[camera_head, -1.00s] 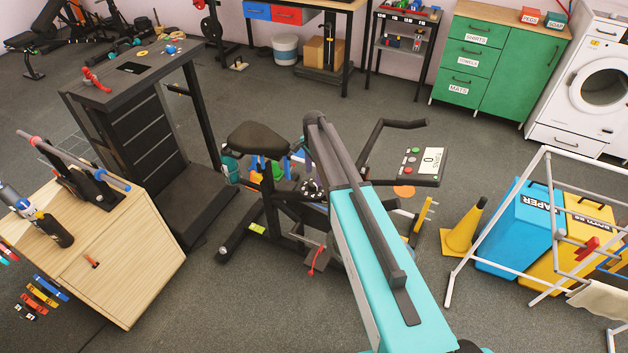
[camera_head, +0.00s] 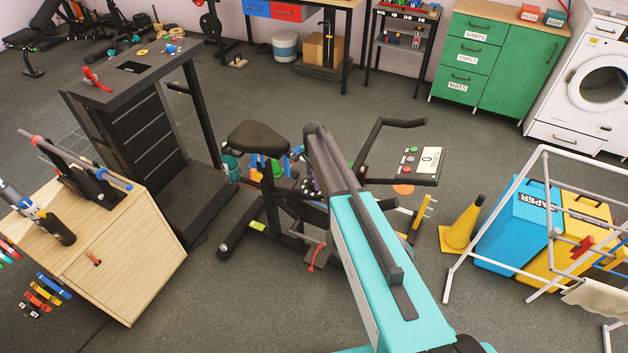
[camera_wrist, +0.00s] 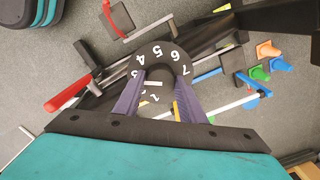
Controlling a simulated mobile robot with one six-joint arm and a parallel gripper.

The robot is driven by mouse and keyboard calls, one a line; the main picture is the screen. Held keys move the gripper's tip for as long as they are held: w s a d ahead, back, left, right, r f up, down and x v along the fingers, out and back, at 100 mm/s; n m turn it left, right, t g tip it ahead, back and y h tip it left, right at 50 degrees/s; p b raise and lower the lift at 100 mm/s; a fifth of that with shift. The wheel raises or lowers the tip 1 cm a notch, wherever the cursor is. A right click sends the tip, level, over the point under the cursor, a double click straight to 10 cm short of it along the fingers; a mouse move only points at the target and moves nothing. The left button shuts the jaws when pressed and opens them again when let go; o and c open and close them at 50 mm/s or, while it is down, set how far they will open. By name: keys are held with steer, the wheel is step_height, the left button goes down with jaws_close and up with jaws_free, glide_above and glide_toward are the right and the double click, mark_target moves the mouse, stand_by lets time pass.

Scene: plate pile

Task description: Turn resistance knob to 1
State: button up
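The resistance knob (camera_wrist: 161,59) is a black round dial with white numerals on the exercise bike. In the wrist view 4, 5, 6 and 7 show along its far side, with smaller numbers partly hidden nearer me. My gripper (camera_wrist: 160,80) has two purple fingers spread apart over the dial, one on each side of its middle. A short white mark shows between them. I cannot tell whether the fingers touch the knob. In the head view my arm hides most of the knob. The bike's console (camera_head: 428,160) displays 0.
The bike seat (camera_head: 257,137) and handlebar (camera_head: 395,124) are close to my arm. A red lever (camera_wrist: 68,92) lies left of the dial in the wrist view. Small coloured cones (camera_wrist: 262,62) are on the floor to the right. A yellow cone (camera_head: 461,226) stands right of the bike.

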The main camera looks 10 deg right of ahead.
steer(key=c, duration=0.3)
steer(key=shift+d, duration=0.2)
steer(key=shift+c, duration=0.9)
steer(key=shift+a, duration=0.1)
